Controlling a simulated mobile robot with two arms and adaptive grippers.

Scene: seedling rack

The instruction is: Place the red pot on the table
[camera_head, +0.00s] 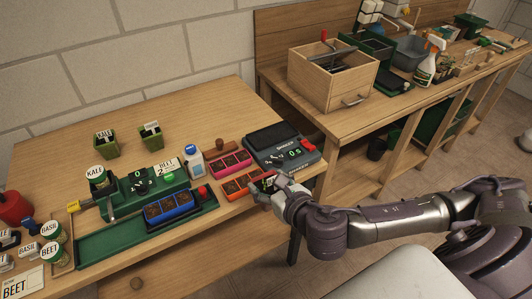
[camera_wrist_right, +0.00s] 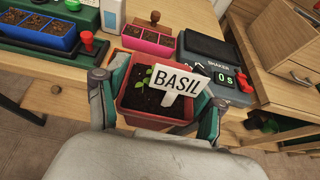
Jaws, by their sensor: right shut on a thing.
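The red pot (camera_wrist_right: 130,103) is a square pot with dark soil, a small green seedling (camera_wrist_right: 143,87) and a white BASIL tag (camera_wrist_right: 180,80). My right gripper (camera_wrist_right: 166,92) is shut on it, one finger on each side in the right wrist view. In the head view my right gripper (camera_head: 268,184) is at the right front part of the wooden table (camera_head: 215,108) and mostly hides the pot. I cannot tell whether the pot's base touches the table. My left gripper is not in view.
The shaker (camera_head: 283,146), a pink tray (camera_head: 229,164) and an orange tray (camera_head: 241,186) sit close to the right gripper. A green tray (camera_head: 100,246) with a blue planter (camera_head: 168,209) lies farther left. The table's back middle is clear. Two green pots (camera_head: 108,149) stand at back left.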

